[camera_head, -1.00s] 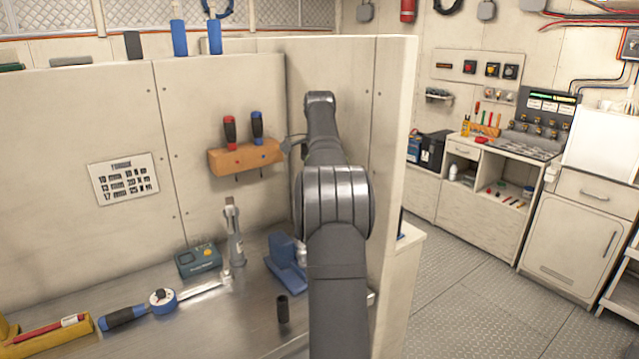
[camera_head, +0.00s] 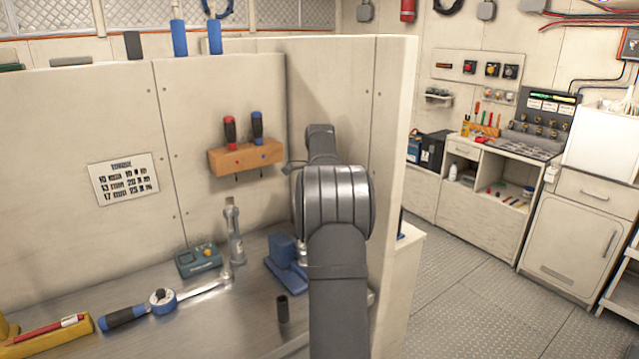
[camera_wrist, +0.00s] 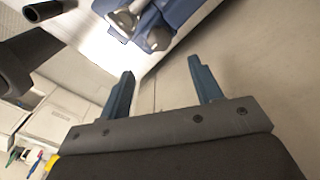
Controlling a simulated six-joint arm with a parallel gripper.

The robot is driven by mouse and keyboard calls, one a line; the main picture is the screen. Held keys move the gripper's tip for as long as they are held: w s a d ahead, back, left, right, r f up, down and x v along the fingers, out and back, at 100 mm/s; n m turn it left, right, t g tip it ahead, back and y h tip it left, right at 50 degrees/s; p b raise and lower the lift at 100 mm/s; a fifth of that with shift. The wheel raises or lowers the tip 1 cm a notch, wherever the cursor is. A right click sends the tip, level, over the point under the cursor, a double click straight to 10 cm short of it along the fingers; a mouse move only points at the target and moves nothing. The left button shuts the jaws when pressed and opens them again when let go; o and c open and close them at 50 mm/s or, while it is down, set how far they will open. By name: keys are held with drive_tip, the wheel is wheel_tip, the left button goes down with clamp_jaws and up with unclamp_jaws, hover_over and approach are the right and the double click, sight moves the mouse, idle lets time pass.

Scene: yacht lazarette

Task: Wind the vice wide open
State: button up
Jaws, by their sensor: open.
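The blue vice (camera_head: 284,264) stands on the metal bench, partly hidden behind my arm in the head view. Its blue body (camera_wrist: 183,10) also shows at the top edge of the wrist view, with rounded metal parts (camera_wrist: 158,38) that look like its screw or handle end. My gripper (camera_wrist: 160,68) is open, with empty space between its two blue-grey fingers. The fingertips point toward the vice and are apart from it. In the head view my arm hides the gripper. How far open the vice's jaws are cannot be told.
A dark socket (camera_head: 283,308) stands upright in front of the vice. A torque wrench (camera_head: 150,305), a teal box (camera_head: 198,261) and a grey upright tool (camera_head: 235,240) are to the left. A wooden screwdriver rack (camera_head: 245,157) hangs on the back panel; a side panel (camera_head: 395,150) bounds the right.

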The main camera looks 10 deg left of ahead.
wheel_tip(320, 180, down, 9)
drive_tip(key=shift+r, duration=0.1)
drive_tip(key=shift+f+m, duration=0.3)
drive_tip(key=shift+f, duration=0.05)
drive_tip(key=m, duration=0.2)
drive_tip(key=shift+m, duration=0.4)
wheel_tip(320, 180, up, 18)
drive_tip(key=n, duration=0.4)
drive_tip(key=shift+a+f, duration=0.1)
